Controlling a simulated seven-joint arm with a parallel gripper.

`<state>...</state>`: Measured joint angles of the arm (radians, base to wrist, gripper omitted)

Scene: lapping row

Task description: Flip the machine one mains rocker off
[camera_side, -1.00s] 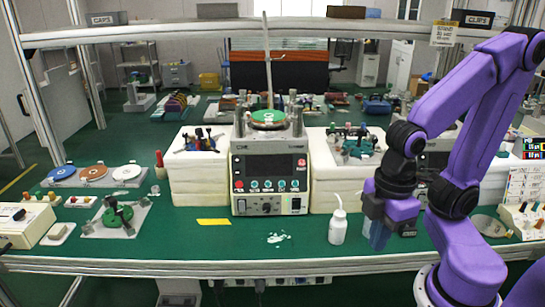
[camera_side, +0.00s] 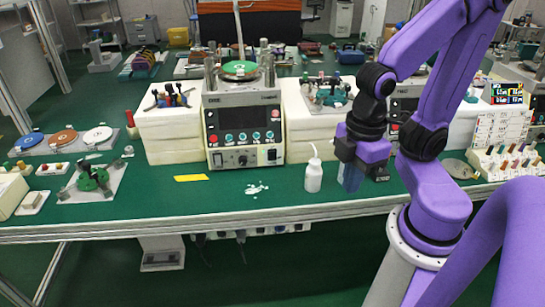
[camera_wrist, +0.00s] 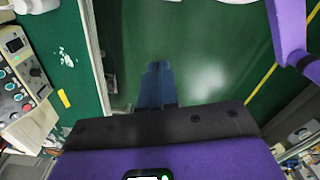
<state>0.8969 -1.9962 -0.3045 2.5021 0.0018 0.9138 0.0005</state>
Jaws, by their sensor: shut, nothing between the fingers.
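The machine (camera_side: 243,118) at the middle of the bench has a dark screen, a row of coloured buttons and a green disc on top. Its label is too small to read. On its lower panel, right of a round knob, is a small dark switch (camera_side: 271,154) that looks like the rocker; its position cannot be told. The machine's panel also shows at the left edge of the wrist view (camera_wrist: 22,85). My gripper (camera_side: 350,178) points down, right of the machine, with its blue fingers together and empty. In the wrist view the fingers (camera_wrist: 157,80) appear beyond the bench's front rail.
A white squeeze bottle (camera_side: 313,176) stands between my gripper and the machine. A second machine (camera_side: 404,106) is partly hidden behind my arm. A yellow strip (camera_side: 191,178) and white spill (camera_side: 257,189) lie on the bench front. A plate with green parts (camera_side: 92,180) is left.

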